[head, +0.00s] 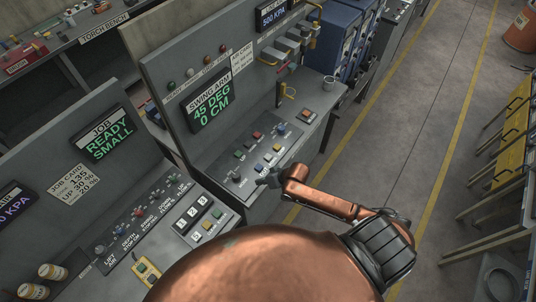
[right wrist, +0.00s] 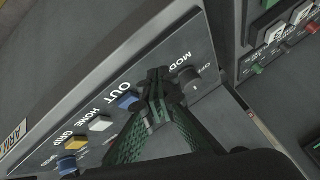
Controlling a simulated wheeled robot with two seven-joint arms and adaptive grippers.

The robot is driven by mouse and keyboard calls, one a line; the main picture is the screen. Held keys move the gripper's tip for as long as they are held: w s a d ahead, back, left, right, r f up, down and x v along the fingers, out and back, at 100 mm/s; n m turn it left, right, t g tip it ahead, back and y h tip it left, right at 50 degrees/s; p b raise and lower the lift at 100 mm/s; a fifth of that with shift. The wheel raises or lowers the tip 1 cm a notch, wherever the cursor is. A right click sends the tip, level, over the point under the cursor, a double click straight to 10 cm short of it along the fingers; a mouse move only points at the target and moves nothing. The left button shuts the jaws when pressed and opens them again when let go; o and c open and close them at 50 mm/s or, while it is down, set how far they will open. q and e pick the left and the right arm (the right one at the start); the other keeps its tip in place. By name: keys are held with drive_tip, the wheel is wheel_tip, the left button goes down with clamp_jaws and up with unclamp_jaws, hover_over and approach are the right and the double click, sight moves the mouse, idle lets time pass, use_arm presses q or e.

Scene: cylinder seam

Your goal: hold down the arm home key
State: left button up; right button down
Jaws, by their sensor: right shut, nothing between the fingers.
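In the right wrist view the arm panel carries a row of labelled keys. The home key (right wrist: 101,123) is a white square cap beside its HOME label. It sits between the blue OUT key (right wrist: 127,99) and the yellow GRIP key (right wrist: 69,145). My right gripper (right wrist: 160,86) is shut and empty. Its fingertips appear between the blue key and the grey mode knob (right wrist: 190,80), to the right of the home key in this view. Whether they touch the panel I cannot tell. In the head view the right gripper (head: 268,180) is at the panel's near edge. My left gripper is not in view.
The swing arm display (head: 211,101) stands behind the panel and reads 45 DEG, 0 CM. A neighbouring console with a job display (head: 103,136) lies to the left.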

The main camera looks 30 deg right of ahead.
drive_tip(key=shift+m, duration=0.6)
drive_tip(key=w+d+r, duration=0.1)
drive_tip(key=w, duration=0.1)
drive_tip(key=w+d+r, duration=0.1)
drive_tip(key=w+d, duration=0.1)
drive_tip(key=w+d+r, duration=0.1)
drive_tip(key=w, duration=0.1)
drive_tip(key=shift+d+p, duration=0.2)
drive_tip(key=shift+p, duration=0.1)
drive_tip(key=w+d+r+m+t, duration=0.1)
drive_tip(key=w+d+r+m, duration=0.1)
drive_tip(key=w+d+r, duration=0.3)
drive_tip(key=shift+w+d+m+t+p, duration=0.3)
drive_tip(key=shift+w+d, duration=0.05)
drive_tip(key=shift+d, duration=0.8)
drive_tip(key=b, duration=0.7)
hover_over(269, 157)
wheel_tip(269, 157, down, 7)
drive_tip(key=shift+d+r, duration=0.1)
drive_tip(key=shift+d, duration=0.05)
drive_tip(key=shift+f, duration=0.9)
drive_tip(key=shift+f, duration=0.15)
drive_tip(key=shift+f, duration=0.25)
